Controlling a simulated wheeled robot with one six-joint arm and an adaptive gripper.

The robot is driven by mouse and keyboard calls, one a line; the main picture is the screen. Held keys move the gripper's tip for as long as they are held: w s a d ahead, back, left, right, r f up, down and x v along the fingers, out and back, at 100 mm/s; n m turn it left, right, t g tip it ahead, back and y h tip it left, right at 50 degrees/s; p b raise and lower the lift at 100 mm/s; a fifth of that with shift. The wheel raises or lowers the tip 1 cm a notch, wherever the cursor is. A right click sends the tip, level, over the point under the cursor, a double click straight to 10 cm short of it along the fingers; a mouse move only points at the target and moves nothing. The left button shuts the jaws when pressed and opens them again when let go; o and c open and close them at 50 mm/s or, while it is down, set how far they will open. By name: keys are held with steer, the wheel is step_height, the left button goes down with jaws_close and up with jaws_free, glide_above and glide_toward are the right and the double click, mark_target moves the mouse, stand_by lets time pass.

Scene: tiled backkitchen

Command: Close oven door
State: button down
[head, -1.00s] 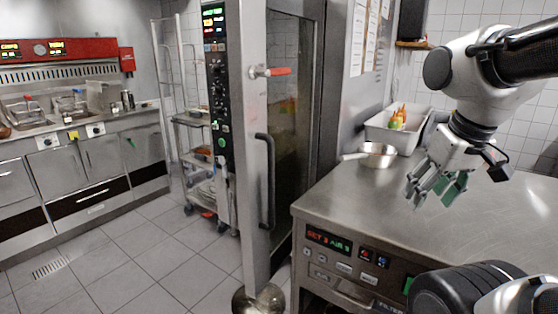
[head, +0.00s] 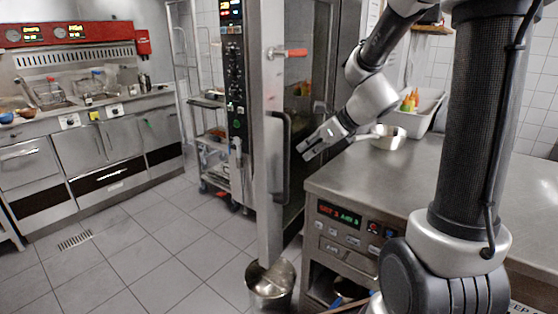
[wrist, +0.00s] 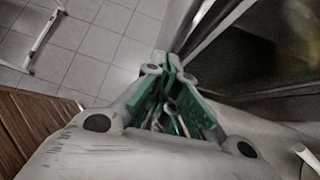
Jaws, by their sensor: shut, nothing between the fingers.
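The oven is a tall steel unit with a dark control panel (head: 236,90). Its door (head: 267,215) shows as a tall steel edge with a red-tipped lever and a long black handle (head: 284,160); dark glass lies to its right. The door looks ajar, though how far is hard to tell. My gripper (head: 306,150) is shut and empty, just right of the handle in the head view and apparently apart from it. In the wrist view my green fingertips (wrist: 165,85) are together, with a dark slanting edge close on their right.
A steel counter (head: 415,175) stands right of the oven, bearing a small pan (head: 388,138) and a white tub (head: 420,117). A metal bin (head: 270,288) stands on the floor below the door. Tiled floor (head: 150,240) is clear to the left.

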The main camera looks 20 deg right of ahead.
glide_toward(266, 169)
steer(key=f, duration=0.2)
steer(key=s+f, duration=0.1)
steer(key=shift+d+f, duration=0.1)
steer(key=shift+d, duration=0.25)
steer(key=w+a, duration=0.2)
steer(key=w, duration=0.1)
steer(key=shift+w+a+f, duration=0.1)
steer(key=shift+w+a, duration=0.1)
steer(key=shift+a, duration=0.15)
steer(key=shift+w+a, duration=0.1)
